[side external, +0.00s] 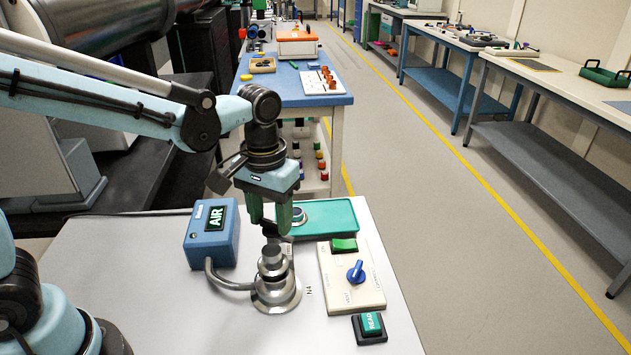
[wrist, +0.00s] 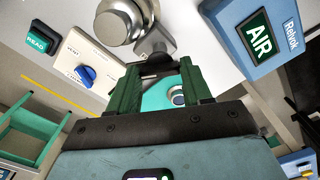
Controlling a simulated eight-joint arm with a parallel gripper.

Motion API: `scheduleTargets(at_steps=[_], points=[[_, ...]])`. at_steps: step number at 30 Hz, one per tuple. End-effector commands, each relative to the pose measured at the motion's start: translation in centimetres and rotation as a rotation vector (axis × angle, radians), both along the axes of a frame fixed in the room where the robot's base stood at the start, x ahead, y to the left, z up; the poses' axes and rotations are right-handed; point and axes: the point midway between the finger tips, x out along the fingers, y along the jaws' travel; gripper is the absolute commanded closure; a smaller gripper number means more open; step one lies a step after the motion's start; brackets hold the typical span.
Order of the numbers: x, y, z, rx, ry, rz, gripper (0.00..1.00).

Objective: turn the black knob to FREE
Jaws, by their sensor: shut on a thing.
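My gripper (side external: 276,222) points down over the table with its green fingers closed on a small black knob (side external: 267,231). In the wrist view my gripper (wrist: 160,76) shows both green fingers, with the black knob (wrist: 156,66) between their tips. Only part of the knob shows, and I cannot read a FREE mark or tell which way it points. The knob sits by a stepped silver metal fitting (side external: 272,266) on a round base. The fitting's rounded metal top (wrist: 119,22) shows in the wrist view.
A blue AIR box (side external: 212,234) stands left, joined to the fitting by a grey hose (side external: 226,283). A green tray (side external: 335,217) lies behind. The table's left front is clear.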

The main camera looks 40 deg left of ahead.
Motion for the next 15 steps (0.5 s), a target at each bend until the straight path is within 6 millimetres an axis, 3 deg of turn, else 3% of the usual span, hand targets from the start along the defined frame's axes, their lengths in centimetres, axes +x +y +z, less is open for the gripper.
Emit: scheduleTargets(at_steps=[15], points=[[-0.01,0.00,0.05,0.000,0.001,0.393,0.82]])
